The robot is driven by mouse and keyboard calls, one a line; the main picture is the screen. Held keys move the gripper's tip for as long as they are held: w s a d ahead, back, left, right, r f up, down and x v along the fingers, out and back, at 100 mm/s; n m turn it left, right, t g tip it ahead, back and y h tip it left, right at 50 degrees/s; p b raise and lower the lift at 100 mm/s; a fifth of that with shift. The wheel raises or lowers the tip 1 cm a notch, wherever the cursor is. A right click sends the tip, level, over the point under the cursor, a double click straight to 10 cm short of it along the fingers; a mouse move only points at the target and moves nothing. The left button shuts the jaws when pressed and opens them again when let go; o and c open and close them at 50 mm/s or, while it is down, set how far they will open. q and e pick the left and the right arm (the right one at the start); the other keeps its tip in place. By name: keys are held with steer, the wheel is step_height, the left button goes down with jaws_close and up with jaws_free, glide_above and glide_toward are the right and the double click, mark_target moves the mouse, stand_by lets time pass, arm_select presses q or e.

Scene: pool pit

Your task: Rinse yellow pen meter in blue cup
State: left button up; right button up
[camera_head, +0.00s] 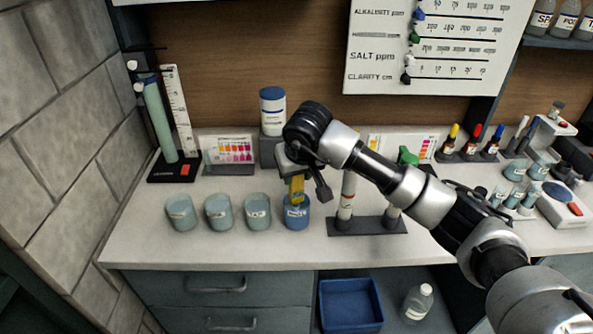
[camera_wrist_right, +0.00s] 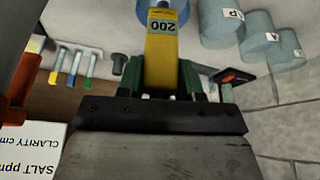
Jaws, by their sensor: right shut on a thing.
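The yellow pen meter (camera_head: 297,188) is held upright in my right gripper (camera_head: 303,178), whose jaws are shut on it. Its lower end overlaps the mouth of the blue cup (camera_head: 297,218) and seems to be inside it; the tip is hidden. The blue cup stands on the white counter at the right end of a row of cups. In the right wrist view the meter (camera_wrist_right: 161,60) shows a "200" display between my fingers (camera_wrist_right: 160,85), with the blue cup (camera_wrist_right: 152,10) beyond its end. My left gripper is not in view.
Grey-green cups (camera_head: 219,212) stand in a row left of the blue cup. A dark rack (camera_head: 366,226) with upright tubes stands close on its right. A white jar (camera_head: 272,110) and a colour chart (camera_head: 229,153) are behind. The counter's front strip is clear.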

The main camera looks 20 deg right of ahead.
steer(key=shift+f, duration=0.1)
stand_by(0.3)
steer(key=shift+f+b, duration=1.05)
steer(key=shift+f, duration=0.05)
steer(key=shift+r, duration=0.1)
stand_by(0.7)
steer(key=shift+r+p, duration=2.6)
steer(key=shift+r, duration=2.55)
